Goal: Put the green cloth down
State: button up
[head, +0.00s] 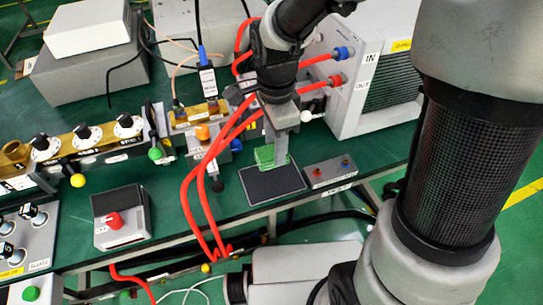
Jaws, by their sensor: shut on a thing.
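The green cloth (265,156) is a small bright green piece held at the tips of my gripper (275,158). My gripper points down and is shut on the cloth. The cloth is at the back edge of a black mat (272,185) on the green table. I cannot tell whether the cloth touches the mat or hangs just above it. Part of the cloth is hidden behind the fingers.
Red hoses (190,200) loop just left of the mat. A small grey box with buttons (330,172) sits right of it. A large white unit (345,85) stands behind right. A box with a red knob (120,218) stands left. The table's front edge is close to the mat.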

notch_tip(320, 180, down, 8)
jog(key=shift+f+b, duration=0.2)
jog(key=shift+b, duration=0.7)
jog(key=shift+f, duration=0.1)
jog(key=o, duration=0.9)
jog(key=shift+f, duration=0.1)
jog(key=r+p, duration=0.1)
jog(key=r, duration=0.4)
jog(key=r+p, duration=0.1)
jog(key=r, duration=0.5)
jog(key=r+p, duration=0.2)
jog(key=r, duration=0.3)
jog(key=shift+s+r, duration=0.25)
jog(key=shift+s, duration=0.1)
jog(key=shift+s+d+r+n+t, duration=0.95)
jog(key=shift+s+d+r+n, duration=0.75)
jog(key=shift+n, duration=0.75)
jog(key=shift+s+d+r+n+t, duration=0.9)
jog(key=shift+s+d+r+n, duration=0.9)
jog(key=shift+n, duration=0.7)
jog(key=shift+s+d+r+n+t, duration=0.95)
jog(key=shift+s+d+r+n, duration=0.5)
jog(key=shift+r+n, duration=0.75)
